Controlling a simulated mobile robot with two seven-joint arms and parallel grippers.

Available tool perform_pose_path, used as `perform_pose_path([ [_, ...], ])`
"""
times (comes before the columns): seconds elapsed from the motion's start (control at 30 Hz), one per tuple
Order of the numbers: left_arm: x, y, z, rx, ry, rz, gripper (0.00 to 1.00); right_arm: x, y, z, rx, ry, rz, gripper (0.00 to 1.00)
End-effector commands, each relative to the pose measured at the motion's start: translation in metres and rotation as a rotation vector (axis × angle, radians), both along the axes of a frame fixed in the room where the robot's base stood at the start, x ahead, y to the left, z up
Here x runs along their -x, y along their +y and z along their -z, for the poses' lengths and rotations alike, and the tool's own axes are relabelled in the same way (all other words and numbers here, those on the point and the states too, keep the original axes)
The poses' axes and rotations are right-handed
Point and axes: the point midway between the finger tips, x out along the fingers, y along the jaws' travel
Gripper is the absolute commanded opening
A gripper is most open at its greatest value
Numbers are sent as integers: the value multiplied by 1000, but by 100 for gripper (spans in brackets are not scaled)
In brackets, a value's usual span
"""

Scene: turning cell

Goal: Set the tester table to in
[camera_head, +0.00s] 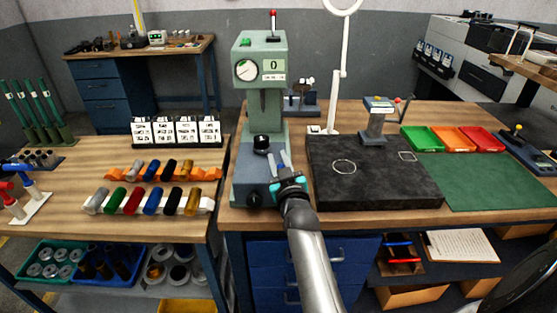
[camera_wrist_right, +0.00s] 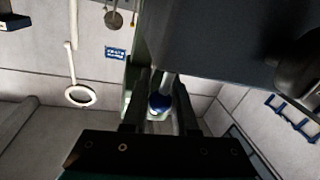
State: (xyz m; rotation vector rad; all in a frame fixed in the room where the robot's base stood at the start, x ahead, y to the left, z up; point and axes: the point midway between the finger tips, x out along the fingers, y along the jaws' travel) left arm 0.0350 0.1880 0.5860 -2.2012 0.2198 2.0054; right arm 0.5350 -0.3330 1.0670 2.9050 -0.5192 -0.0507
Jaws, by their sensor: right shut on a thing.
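The green tester (camera_head: 263,85) stands on the middle bench, with a dial, a small display reading 0 and a red-tipped post on top. Its blue-grey base (camera_head: 252,165) carries a black round piece (camera_head: 262,144) and a dark knob (camera_head: 254,200) in front. My right gripper (camera_head: 283,172) is at the front right of this base. The gripper hides this handle in the head view. My left gripper is not in view.
A black slab (camera_head: 370,185) lies right of the tester, with a small device (camera_head: 377,120) behind it. Green, orange and red trays (camera_head: 461,139) stand farther right, behind a green mat (camera_head: 495,182). Racks of coloured cylinders (camera_head: 150,202) are on the left bench.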

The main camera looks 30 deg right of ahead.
Motion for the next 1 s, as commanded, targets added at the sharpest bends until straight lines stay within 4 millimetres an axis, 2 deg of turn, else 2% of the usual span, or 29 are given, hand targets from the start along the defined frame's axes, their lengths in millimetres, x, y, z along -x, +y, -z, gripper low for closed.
perform_pose_path([
  [0.63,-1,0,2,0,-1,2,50,-3,-2,0,2,-2,1,0],
  [0.77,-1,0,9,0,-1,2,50,-18,-10,1,4,-5,-1,0],
  [1.0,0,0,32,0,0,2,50,-57,-34,3,4,-4,-2,0],
])
